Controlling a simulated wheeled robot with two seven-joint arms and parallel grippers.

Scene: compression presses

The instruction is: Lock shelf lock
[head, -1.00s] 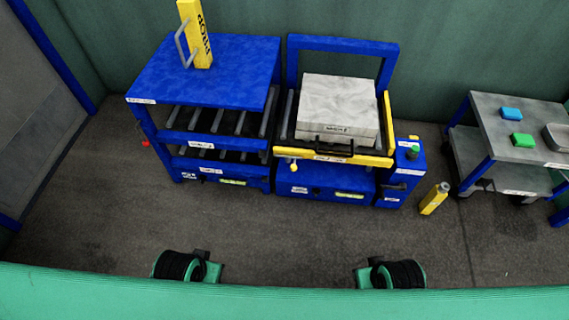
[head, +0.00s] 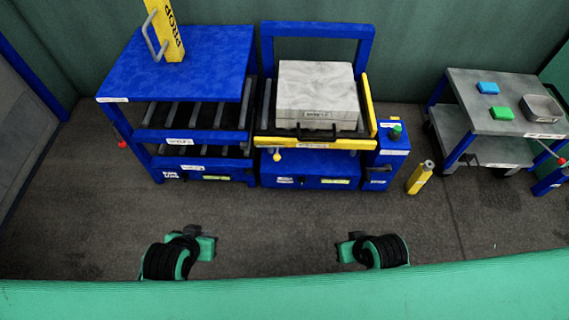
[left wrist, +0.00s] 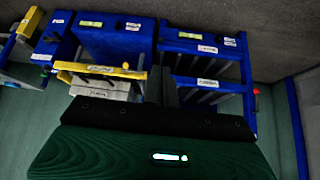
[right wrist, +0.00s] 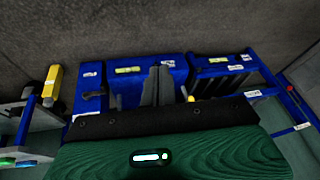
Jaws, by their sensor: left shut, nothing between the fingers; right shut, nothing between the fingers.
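The blue shelf unit (head: 178,78) with dark roller levels stands at the upper left. A red knob (head: 122,144) sticks out at its left side. It also shows in the right wrist view (right wrist: 290,87). A yellow knob (head: 277,156) is on the front of the press beside the shelf. I cannot tell which part is the shelf lock. My left gripper (head: 192,231) and my right gripper (head: 352,238) are well in front of the shelf and press, touching nothing. Both are shut and empty. Their closed fingers show in the left wrist view (left wrist: 160,86) and right wrist view (right wrist: 158,86).
A grey block (head: 317,86) sits on the press's rollers behind a yellow bar (head: 290,143). A yellow prop (head: 166,35) stands on the shelf's top. The floor ahead is clear.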

